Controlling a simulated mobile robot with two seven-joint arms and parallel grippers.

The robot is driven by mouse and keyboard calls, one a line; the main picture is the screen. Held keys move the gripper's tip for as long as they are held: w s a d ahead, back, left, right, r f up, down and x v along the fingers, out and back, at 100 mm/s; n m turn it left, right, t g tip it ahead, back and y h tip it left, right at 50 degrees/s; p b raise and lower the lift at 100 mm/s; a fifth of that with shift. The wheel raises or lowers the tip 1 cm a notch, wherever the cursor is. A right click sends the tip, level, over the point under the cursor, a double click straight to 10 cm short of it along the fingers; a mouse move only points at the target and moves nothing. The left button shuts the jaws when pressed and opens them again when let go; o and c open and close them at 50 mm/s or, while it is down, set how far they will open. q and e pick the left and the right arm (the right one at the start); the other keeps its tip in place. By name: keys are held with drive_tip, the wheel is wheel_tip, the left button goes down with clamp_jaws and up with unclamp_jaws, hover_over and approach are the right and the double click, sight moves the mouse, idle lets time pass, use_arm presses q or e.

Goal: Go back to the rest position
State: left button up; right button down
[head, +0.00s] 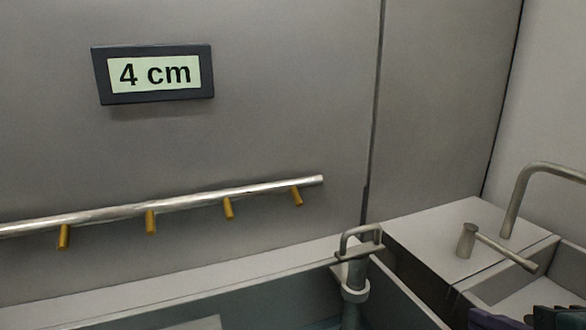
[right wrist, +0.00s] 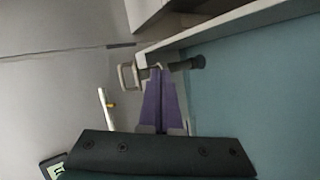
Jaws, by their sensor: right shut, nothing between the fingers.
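My right gripper shows at the bottom right of the head view (head: 497,319), where only part of its purple and dark body is in the picture. In the right wrist view its two purple fingers (right wrist: 160,72) lie side by side, shut, with nothing seen between them. The fingertips appear close to a metal loop handle (right wrist: 127,76) in that view; I cannot tell whether they touch. My left gripper is in neither view.
A display (head: 153,74) reading "4 cm" hangs on the grey wall. Below it runs a metal rail (head: 190,200) with several yellow pegs. The loop handle (head: 360,241) stands at a pale-rimmed, teal-walled trough (head: 240,272). A bent metal tube (head: 512,205) rises at right.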

drive_tip(key=s+a+r+m+g+y+p, duration=0.1)
drive_tip(key=s+r+m+g+p, duration=0.25)
drive_tip(key=s+m, duration=0.45)
drive_tip(key=s+a+r+m+g+p, duration=0.15)
drive_tip(key=s+m+g+p, duration=0.25)
drive_tip(key=s+m, duration=0.45)
use_arm(q)
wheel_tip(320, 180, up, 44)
drive_tip(key=p, duration=3.5)
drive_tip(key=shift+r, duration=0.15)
use_arm(e)
wheel_tip(320, 180, up, 36)
drive_tip(key=n, duration=0.2)
drive_tip(key=shift+s+d, duration=0.25)
drive_tip(key=shift+s, duration=0.2)
